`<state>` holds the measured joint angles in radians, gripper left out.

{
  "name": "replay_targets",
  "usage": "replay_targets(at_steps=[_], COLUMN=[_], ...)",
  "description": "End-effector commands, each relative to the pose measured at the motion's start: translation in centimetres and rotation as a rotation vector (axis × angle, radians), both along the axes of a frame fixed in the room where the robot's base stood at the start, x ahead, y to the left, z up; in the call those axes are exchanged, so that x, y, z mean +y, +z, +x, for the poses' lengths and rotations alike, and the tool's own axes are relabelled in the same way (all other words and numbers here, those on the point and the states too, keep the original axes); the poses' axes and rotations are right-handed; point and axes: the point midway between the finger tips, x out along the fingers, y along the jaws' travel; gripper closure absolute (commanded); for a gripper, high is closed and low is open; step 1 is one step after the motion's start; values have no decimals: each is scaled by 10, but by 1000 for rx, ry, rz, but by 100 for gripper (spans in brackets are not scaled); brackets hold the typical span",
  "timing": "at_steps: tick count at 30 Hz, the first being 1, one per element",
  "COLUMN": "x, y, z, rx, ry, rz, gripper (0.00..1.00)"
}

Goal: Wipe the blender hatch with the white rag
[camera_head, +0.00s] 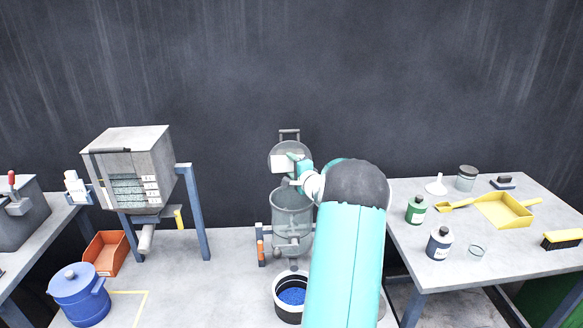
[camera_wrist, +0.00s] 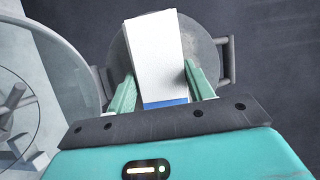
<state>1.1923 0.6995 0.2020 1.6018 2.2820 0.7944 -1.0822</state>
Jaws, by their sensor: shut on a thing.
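The blender (camera_head: 291,214) stands in the middle of the head view, a clear grey vessel on a stand. Its round hatch (camera_head: 279,151) is raised open above the vessel, with a handle at the top. In the wrist view the hatch (camera_wrist: 203,58) lies behind the white rag (camera_wrist: 155,55), a white block-like piece with a blue edge. My gripper (camera_wrist: 160,88) is shut on the rag, one green finger on each side. In the head view the rag (camera_head: 286,163) covers part of the hatch face. I cannot tell whether it touches the hatch.
A black bucket (camera_head: 279,306) with blue contents stands below the blender. The vibrating screen (camera_head: 130,175) is on the left, with an orange bin (camera_head: 107,253) and a blue pot (camera_head: 79,293). A table (camera_head: 453,278) with bottles and a yellow dustpan (camera_head: 503,211) is on the right.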

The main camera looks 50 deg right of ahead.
Motion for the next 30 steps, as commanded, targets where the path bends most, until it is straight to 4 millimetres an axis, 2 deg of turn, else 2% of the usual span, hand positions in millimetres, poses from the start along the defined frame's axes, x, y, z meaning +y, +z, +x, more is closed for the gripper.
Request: replay_targets(at_steps=[9,24,30], x=[-15,4,3], y=[0,0,1], z=[-19,7,6], rx=[0,0,0], ry=[-4,-2,-2], rz=[-1,-1,-1], gripper=[66,66,66])
